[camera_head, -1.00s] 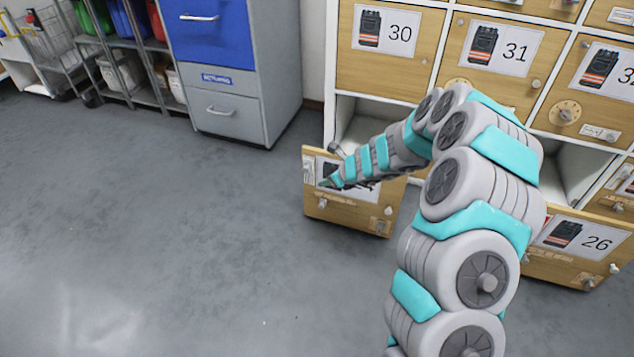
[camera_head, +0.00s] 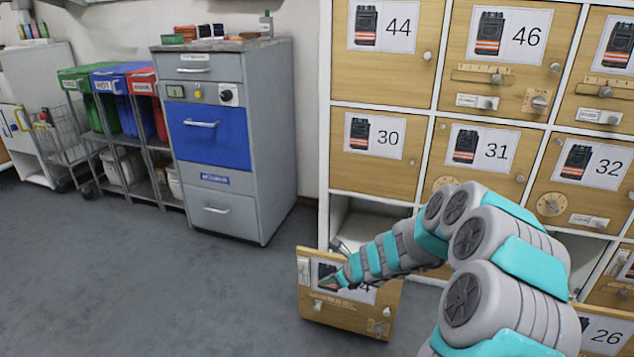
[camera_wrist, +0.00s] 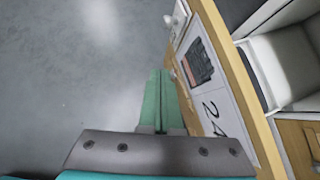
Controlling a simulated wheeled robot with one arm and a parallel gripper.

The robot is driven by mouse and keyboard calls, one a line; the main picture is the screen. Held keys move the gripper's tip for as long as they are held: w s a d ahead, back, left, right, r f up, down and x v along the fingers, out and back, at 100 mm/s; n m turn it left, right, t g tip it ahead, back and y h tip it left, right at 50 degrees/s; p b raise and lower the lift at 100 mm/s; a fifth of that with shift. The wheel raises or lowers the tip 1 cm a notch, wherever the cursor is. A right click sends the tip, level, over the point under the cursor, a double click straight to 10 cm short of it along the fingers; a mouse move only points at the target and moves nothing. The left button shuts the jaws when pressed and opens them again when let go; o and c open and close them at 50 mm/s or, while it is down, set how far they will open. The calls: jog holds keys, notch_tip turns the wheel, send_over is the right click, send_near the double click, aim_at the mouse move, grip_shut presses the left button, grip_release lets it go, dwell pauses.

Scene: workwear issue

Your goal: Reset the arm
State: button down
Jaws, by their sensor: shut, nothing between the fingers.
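My gripper (camera_wrist: 157,100) shows in the wrist view as two green fingers pressed together, with nothing between them. In the head view my gripper (camera_head: 328,284) is small, at the end of my bent grey and teal arm, in front of the open wooden front of locker 24 (camera_head: 345,322). In the wrist view this front (camera_wrist: 228,75) runs along the right of the fingers, with its number and vest picture visible. I cannot tell whether the fingertips touch it. My arm hides part of its label in the head view.
A wooden locker wall (camera_head: 375,180) stands behind my arm. Another open front, numbered 26 (camera_head: 603,335), is at lower right. A grey cabinet with a blue drawer (camera_head: 207,130), colored bins (camera_head: 118,90) and a wire cart (camera_head: 65,145) stand left. The grey floor (camera_head: 150,290) at left is clear.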

jog(key=s+a+r+n+g+y+p, duration=0.15)
jog(key=s+a+r+n, duration=0.25)
jog(key=s+r+n, duration=0.4)
jog(key=s+a+r+n+g+p, duration=0.1)
jog(key=s+a+r+n+g, duration=0.15)
jog(key=s+r+n, duration=0.55)
jog(key=s+d+r+n+g+h+p, duration=0.1)
jog(key=s+d, duration=0.4)
jog(key=s, duration=0.5)
jog(key=s+d+r+n+g+h, duration=0.1)
jog(key=s+d+r+n+h, duration=0.2)
jog(key=s+d+n, duration=0.3)
jog(key=s+d+r+n+g+h+p, duration=0.1)
jog(key=s+d+r+n+h, duration=0.2)
jog(key=s, duration=1.1)
jog(key=d, duration=0.2)
jog(key=shift+s+d+n+g+p, duration=0.25)
jog(key=shift+d+n+g+p, duration=0.05)
jog(key=shift+d+p, duration=0.1)
jog(key=shift+h, duration=0.25)
